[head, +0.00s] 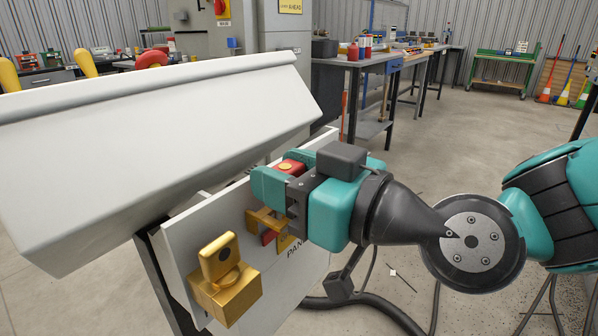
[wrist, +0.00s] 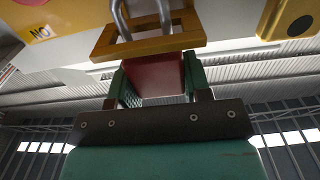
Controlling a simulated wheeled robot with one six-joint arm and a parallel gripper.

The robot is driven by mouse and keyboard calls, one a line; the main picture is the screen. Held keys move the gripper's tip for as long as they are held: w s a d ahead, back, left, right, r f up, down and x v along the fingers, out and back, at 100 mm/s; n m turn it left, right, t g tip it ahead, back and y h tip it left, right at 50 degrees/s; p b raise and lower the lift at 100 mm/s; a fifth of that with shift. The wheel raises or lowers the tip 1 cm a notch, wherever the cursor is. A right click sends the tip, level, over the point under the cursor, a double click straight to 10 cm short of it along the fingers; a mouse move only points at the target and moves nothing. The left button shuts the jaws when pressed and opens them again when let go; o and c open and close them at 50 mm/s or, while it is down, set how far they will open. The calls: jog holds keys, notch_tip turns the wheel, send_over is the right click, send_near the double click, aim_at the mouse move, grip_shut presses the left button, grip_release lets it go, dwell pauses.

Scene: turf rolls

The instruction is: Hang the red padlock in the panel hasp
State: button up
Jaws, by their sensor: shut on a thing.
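My gripper (head: 275,188) is shut on the red padlock (head: 289,166), in front of the white panel (head: 206,228). The padlock's red body (wrist: 154,74) shows between my teal fingers in the wrist view. Its grey shackle (wrist: 166,12) shows inside the opening of a gold rectangular frame (wrist: 150,46), which looks like the hasp. The frame's near bar crosses close to the body; I cannot tell whether they touch. In the head view the brass hasp (head: 262,221) sits just below my fingers, and the shackle is hidden.
A brass fitting with an upright round-holed plate (head: 219,258) stands out from the panel's left part. A wide white cover (head: 150,135) overhangs the panel. Dark cables (head: 345,302) lie on the floor below. Workbenches (head: 357,65) stand behind; the floor at right is open.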

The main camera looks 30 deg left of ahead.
jog(key=shift+f+b, duration=0.3)
jog(key=shift+f, duration=0.05)
jog(key=o, duration=1)
jog(key=shift+r, duration=0.1)
jog(key=shift+o, duration=0.2)
jog(key=s+d+b, duration=0.1)
jog(key=d+b, duration=0.3)
jog(key=d, duration=1.3)
jog(key=shift+s+d, duration=0.2)
